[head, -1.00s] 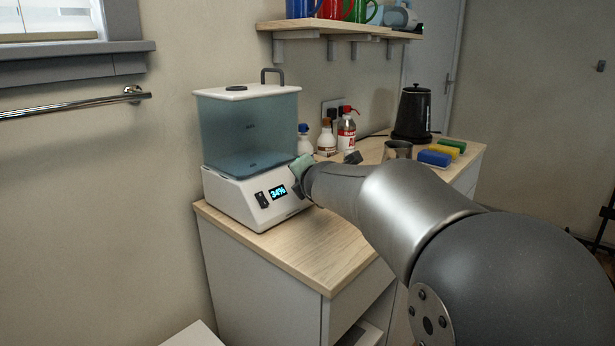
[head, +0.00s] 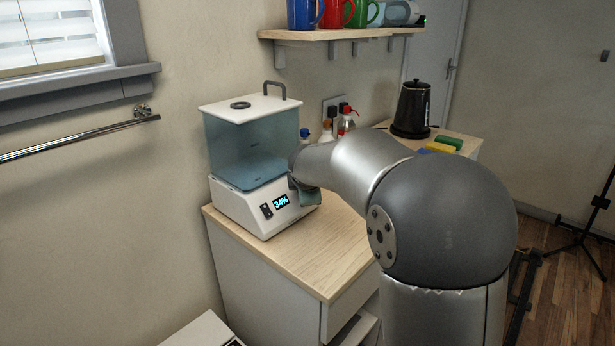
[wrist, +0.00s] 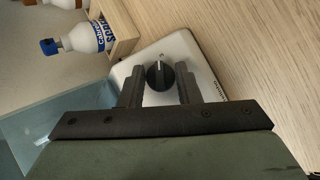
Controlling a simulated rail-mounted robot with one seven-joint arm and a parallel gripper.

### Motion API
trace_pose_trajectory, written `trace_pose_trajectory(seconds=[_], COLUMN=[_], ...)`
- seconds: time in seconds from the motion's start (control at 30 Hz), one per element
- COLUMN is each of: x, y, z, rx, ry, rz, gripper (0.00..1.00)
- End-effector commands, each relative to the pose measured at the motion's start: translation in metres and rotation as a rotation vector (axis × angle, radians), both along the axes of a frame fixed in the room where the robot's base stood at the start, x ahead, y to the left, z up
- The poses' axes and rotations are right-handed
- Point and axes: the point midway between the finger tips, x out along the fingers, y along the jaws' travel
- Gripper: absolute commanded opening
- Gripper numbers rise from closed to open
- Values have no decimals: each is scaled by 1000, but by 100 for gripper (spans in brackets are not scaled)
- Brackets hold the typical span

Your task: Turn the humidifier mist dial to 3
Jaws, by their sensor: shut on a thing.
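The humidifier (head: 240,208) has a white base, a blue see-through tank and a display reading 34%. It stands on the wooden counter top. Its black mist dial (wrist: 156,77) has a pale pointer line, which points toward the top of the wrist view. My gripper (wrist: 160,80) is at the dial, with one finger on each side, shut on it. In the head view my arm hides the dial and the fingers; only part of the green hand shows beside the base. No dial numbers are readable.
A white bottle with a blue cap (wrist: 85,38) stands in a wooden holder (wrist: 122,32) close to the dial. A black kettle (head: 411,112) and sponges (head: 448,143) are farther back. The counter's front (head: 318,262) is clear. A mug shelf (head: 340,33) hangs above.

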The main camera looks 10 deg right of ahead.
Motion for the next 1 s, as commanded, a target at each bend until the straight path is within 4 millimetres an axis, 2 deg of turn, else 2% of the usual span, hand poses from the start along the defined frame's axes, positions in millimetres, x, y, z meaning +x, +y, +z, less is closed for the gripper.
trace_pose_trajectory(seconds=[0.63, 0.67, 0.7, 1.0], x=[0, 0, 0, 0], y=[1, 1, 1, 0], z=[-1, -1, -1, 1], rx=[31, 31, 31, 30], ry=[23, 23, 23, 21], rz=[-26, -26, -26, -26], gripper=[7, 38, 50, 52])
